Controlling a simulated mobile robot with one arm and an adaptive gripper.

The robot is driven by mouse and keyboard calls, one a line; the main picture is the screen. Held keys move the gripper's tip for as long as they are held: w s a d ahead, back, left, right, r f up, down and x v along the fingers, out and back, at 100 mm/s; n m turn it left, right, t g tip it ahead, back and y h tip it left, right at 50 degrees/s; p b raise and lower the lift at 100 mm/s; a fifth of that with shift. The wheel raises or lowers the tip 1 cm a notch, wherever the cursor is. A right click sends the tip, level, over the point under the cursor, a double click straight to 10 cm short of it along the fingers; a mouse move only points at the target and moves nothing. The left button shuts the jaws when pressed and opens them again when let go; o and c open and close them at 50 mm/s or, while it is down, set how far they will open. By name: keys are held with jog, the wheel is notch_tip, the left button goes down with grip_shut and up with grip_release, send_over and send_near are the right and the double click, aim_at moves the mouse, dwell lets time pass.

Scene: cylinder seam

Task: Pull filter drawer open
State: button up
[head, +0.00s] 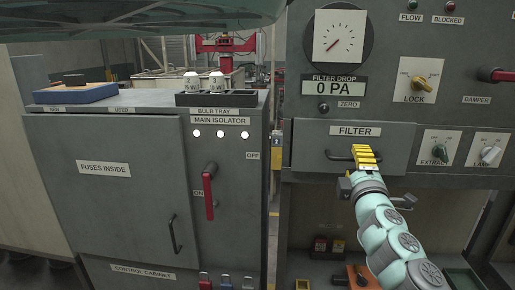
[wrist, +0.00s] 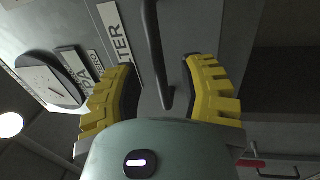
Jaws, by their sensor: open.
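The filter drawer (head: 310,150) is a grey front with a white FILTER label and a dark bar handle (head: 338,158). The drawer front looks flush with its panel. My gripper (head: 365,152) is in front of the drawer, at the right part of the handle. In the wrist view my gripper (wrist: 162,85) has its two yellow fingers spread apart. The handle (wrist: 155,45) runs between them, with its bent end near the palm. I cannot tell whether a finger touches it. The fingers and arm hide the handle's right end in the head view.
Above the drawer are a gauge (head: 338,37), a 0 PA display (head: 334,88) and a yellow LOCK knob (head: 419,83). EXTRACT (head: 438,148) and LAMP (head: 490,150) switches sit right of it. A control cabinet (head: 105,180) with a red isolator handle (head: 209,190) stands left. Open shelves lie below.

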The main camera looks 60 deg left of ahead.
jog(key=shift+x, duration=0.85)
jog(key=shift+s, duration=0.15)
grip_shut()
